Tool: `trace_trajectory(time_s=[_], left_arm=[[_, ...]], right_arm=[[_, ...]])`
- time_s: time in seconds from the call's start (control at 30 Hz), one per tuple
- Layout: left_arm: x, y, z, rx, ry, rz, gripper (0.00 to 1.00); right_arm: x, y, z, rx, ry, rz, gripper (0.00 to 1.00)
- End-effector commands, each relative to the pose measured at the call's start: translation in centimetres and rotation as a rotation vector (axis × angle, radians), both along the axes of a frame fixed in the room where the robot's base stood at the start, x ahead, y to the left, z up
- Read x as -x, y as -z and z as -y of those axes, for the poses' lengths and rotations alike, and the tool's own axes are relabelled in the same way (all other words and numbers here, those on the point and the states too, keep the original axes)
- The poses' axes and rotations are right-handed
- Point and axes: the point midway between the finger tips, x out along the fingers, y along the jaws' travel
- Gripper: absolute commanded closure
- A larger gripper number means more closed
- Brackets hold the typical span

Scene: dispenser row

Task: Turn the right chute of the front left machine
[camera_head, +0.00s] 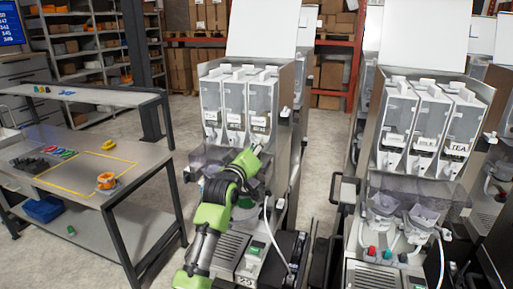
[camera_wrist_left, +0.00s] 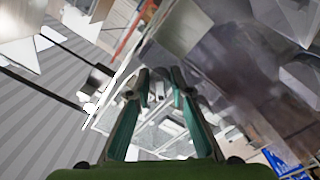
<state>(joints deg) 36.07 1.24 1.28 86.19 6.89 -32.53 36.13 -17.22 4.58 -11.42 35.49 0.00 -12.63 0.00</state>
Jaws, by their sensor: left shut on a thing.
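The front left machine (camera_head: 284,85) stands in the middle of the head view with three grey canisters side by side. The right canister (camera_head: 262,97) has its chute at its lower front, mostly hidden behind my gripper. My left gripper (camera_head: 257,146), on its green and black arm, is at that chute and shut on it. In the left wrist view the two dark green fingers (camera_wrist_left: 161,84) are close together, with a small gap at the tips. The part between them is too small to make out. My right gripper is not in view.
A second machine (camera_head: 420,110) stands to the right, beyond a narrow gap. A workbench (camera_head: 120,165) with an orange part (camera_head: 106,181) is on the left. A thin pale hose (camera_head: 269,225) hangs right of my arm. Shelves with boxes stand behind.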

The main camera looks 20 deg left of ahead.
Motion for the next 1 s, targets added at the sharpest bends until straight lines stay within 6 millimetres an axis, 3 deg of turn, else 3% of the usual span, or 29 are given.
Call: trace_trajectory(time_s=[0.6, 1.0], left_arm=[[-0.02, -0.43, -0.15, -0.542, -0.001, 0.028, 1.0], [-0.02, -0.42, -0.22, -0.707, -0.002, 0.034, 1.0]], right_arm=[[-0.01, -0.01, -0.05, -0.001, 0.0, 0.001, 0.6], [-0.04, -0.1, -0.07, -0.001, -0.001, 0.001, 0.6]])
